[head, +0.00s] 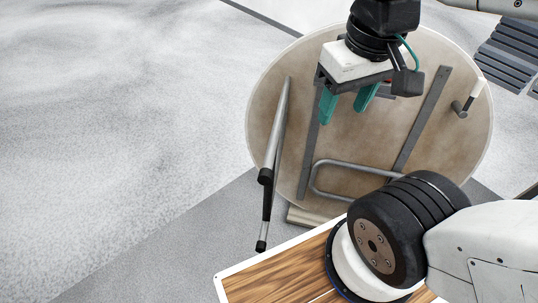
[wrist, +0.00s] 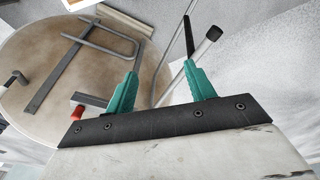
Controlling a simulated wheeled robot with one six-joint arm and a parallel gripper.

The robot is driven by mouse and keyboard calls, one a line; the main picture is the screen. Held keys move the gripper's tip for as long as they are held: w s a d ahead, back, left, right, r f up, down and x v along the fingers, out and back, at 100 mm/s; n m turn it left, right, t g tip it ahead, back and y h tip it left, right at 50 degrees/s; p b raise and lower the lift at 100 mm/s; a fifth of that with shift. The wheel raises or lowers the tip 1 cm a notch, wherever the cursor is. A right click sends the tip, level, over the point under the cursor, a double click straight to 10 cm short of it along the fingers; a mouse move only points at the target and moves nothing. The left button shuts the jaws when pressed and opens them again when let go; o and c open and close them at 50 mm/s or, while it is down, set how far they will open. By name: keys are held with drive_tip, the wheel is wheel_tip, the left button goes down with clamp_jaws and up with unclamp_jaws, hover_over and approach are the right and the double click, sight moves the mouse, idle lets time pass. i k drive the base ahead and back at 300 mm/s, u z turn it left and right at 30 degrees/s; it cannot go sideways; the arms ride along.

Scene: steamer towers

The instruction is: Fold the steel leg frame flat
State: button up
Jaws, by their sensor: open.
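A round tan table top (head: 375,140) shows its underside, with flat grey steel bars on it. A steel leg frame (head: 280,125) is seen nearly edge-on at the left side of the top, its black end parts reaching below the rim. A U-shaped grey tube (head: 350,163) lies near the lower edge. My gripper (head: 343,115) is open and empty over the top, right of the leg frame. In the wrist view the tubes show between and beyond the fingers (wrist: 161,72).
A short post with a white end (head: 474,96) sticks out at the top's right side. A red piece (wrist: 77,112) shows near my left finger in the wrist view. A wood-grained board (head: 270,282) is in front. Dark slats (head: 510,55) lie at upper right. Floor at left is clear.

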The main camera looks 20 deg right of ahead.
sight(267, 177)
drive_tip(key=k, duration=1)
drive_tip(key=u, duration=1.1)
drive_tip(key=i, duration=0.9)
drive_tip(key=z, duration=1.2)
